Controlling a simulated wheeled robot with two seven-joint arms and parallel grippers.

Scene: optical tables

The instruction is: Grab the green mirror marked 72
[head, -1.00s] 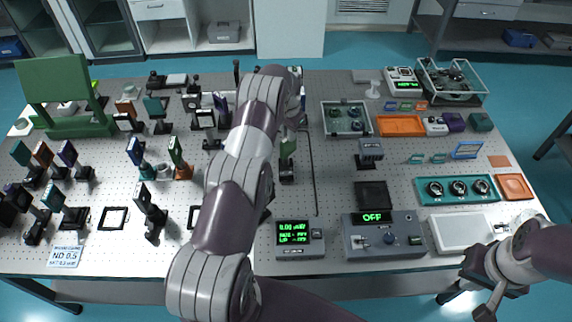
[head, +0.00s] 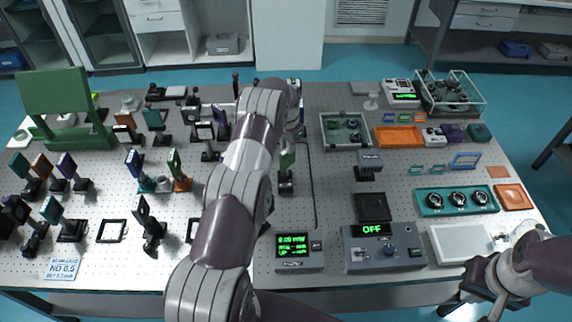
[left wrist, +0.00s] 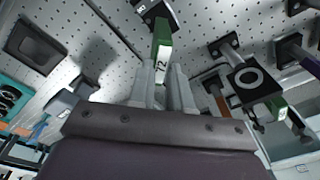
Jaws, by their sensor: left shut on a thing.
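The green mirror marked 72 (left wrist: 162,52) is between the fingers of my left gripper (left wrist: 164,88) in the left wrist view. The fingers are shut on its lower part in this view, and the white label with 72 shows just beyond the fingertips. Its dark mount is at the top of that view, over the perforated tabletop.
A round-apertured mount (left wrist: 246,80) stands beside my left gripper. A power meter (head: 298,250) and a control box (head: 383,246) sit along the front. A thin dark rod (head: 312,190) lies right of the mirror.

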